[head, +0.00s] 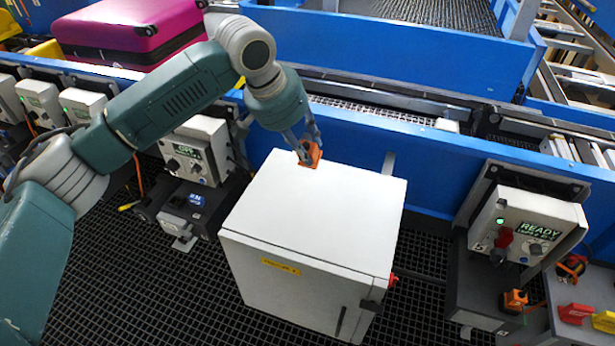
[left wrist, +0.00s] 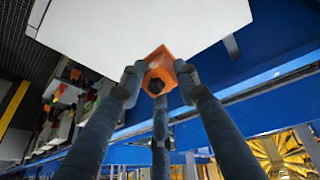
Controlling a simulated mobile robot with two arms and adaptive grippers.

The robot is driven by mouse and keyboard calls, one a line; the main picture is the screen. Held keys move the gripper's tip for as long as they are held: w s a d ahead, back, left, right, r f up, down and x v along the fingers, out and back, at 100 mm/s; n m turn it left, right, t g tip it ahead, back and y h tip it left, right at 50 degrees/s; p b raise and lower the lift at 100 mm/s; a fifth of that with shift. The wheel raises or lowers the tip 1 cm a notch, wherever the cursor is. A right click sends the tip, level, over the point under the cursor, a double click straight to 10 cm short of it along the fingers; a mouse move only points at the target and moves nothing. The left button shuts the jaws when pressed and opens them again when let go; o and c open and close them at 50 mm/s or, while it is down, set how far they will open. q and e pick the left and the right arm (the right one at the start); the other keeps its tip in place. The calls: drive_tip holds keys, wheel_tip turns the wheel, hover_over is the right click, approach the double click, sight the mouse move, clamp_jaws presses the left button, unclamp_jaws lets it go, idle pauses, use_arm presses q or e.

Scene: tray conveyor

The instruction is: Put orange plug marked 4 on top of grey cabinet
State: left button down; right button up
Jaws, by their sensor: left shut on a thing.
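An orange plug (head: 311,155) is held between the fingers of my left gripper (head: 306,145), at the far edge of the grey cabinet (head: 315,210). The cabinet is a light box with a bare flat top and a yellow label on its front. In the left wrist view, the fingers (left wrist: 158,85) close around the plug (left wrist: 157,70), which overlaps the edge of the cabinet top (left wrist: 140,25). Whether the plug touches the top cannot be told. No number on the plug can be read. My right gripper is in neither view.
A blue conveyor frame (head: 440,165) runs behind the cabinet. A control box with a READY screen (head: 525,222) stands at the right, with another orange plug (head: 514,300) below it. More control boxes (head: 195,150) line the left. A magenta suitcase (head: 125,28) lies on the conveyor.

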sight(304, 165)
use_arm(q)
wheel_tip(304, 165, down, 5)
drive_tip(key=shift+s+d+f+p, duration=0.1)
drive_tip(key=shift+d+p, duration=0.05)
drive_tip(key=shift+p, duration=0.45)
drive_tip(key=shift+f, duration=0.65)
wheel_tip(304, 165, down, 3)
drive_tip(key=shift+f+p, duration=0.2)
drive_tip(key=shift+p, duration=0.45)
drive_tip(key=shift+f, duration=0.2)
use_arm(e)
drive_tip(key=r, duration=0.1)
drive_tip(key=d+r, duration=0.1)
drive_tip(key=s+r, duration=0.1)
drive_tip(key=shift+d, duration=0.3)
use_arm(q)
drive_tip(key=shift+f, duration=0.15)
drive_tip(key=c, duration=1.3)
unclamp_jaws()
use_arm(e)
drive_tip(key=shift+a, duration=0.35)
